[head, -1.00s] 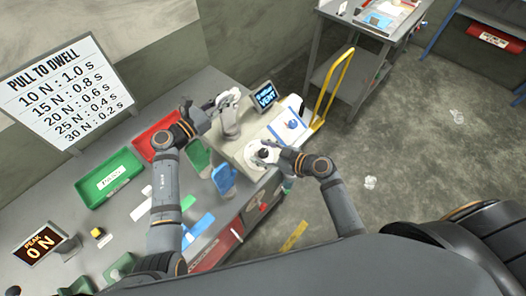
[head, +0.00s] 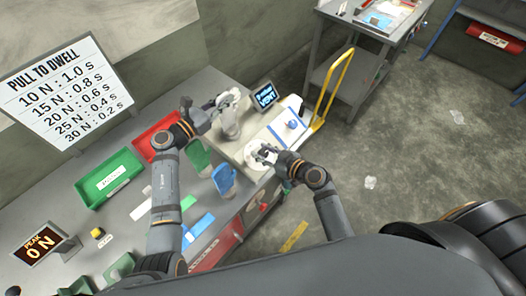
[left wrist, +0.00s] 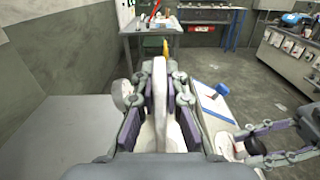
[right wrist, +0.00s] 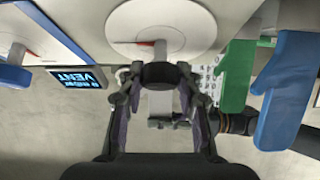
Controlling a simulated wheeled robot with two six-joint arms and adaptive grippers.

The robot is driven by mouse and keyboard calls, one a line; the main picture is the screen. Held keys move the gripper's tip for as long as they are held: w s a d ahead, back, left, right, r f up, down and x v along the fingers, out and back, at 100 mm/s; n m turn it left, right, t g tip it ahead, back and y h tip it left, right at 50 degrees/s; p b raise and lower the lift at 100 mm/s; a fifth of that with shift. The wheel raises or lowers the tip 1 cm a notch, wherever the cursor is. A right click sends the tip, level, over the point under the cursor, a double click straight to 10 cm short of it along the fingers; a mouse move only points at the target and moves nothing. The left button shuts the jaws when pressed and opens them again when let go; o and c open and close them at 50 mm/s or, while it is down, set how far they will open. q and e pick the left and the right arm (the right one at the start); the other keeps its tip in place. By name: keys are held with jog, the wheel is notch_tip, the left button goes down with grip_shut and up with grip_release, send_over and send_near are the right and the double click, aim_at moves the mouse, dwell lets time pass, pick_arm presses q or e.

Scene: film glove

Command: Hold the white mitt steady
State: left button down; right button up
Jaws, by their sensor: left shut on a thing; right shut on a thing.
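The white mitt (head: 229,124) stands upright at the back of the pale bench unit. My left gripper (head: 222,102) is shut on it; the left wrist view shows the mitt (left wrist: 160,105) edge-on between the purple finger pads. My right gripper (head: 266,153) is at the round white dial (head: 252,160). The right wrist view shows its fingers shut on a black knob (right wrist: 160,75) in front of the dial (right wrist: 195,30), which has a red mark near its middle. The gripper partly hides the knob in the head view.
A green mitt (head: 200,160) and a blue mitt (head: 224,181) stand left of the dial. A small VENT screen (head: 265,94) is behind it. A blue knob (head: 292,125) sits on a white panel to the right. Green (head: 110,180) and red bins lie left.

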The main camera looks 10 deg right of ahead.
jog(key=o, duration=1.2)
jog(key=v, duration=1.2)
pick_arm(q)
jog(key=c, duration=1.3)
grip_release()
jog(key=shift+c, duration=0.2)
